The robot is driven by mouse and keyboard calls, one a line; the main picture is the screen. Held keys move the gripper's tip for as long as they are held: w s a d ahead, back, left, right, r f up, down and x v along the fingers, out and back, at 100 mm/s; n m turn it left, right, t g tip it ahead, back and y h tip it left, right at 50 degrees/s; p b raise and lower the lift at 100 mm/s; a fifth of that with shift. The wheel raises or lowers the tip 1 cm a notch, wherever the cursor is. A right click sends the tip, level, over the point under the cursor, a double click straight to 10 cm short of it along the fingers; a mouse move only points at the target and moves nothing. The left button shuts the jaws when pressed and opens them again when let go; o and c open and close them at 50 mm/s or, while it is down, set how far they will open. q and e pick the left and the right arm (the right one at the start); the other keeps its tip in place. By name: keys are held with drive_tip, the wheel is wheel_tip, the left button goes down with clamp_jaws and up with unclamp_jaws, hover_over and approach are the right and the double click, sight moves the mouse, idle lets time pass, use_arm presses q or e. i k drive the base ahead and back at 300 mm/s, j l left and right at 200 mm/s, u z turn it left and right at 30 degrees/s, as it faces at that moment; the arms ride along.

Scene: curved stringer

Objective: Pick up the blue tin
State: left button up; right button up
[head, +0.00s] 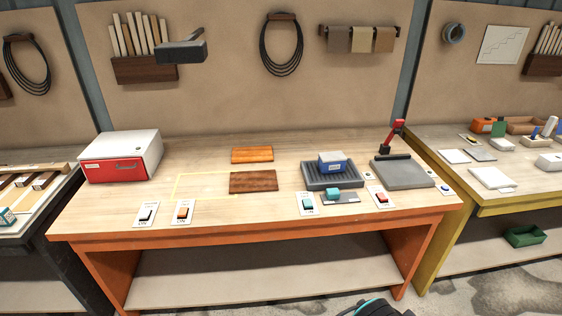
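A small blue tin (331,165) with a pale lid or top and a light label on its front stands upright on a dark grey ribbed tray (315,183), right of the middle of the wooden workbench (225,211). No gripper touches it. Neither of my grippers shows in the head view. A dark rounded part with teal edging at the bottom edge seems to be mine; no fingers show on it.
A red-and-white box (118,160) stands at the bench's left. Two brown boards (253,182) lie mid-bench. Switch plates (182,213) line the front. A grey block (342,196) with a teal part sits before the tray. A grey plate with a red-handled lever (397,135) stands right.

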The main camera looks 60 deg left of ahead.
sight(333, 162)
drive_tip(key=u, duration=1.8)
drive_tip(key=i+l, duration=0.15)
drive_tip(key=i, duration=0.15)
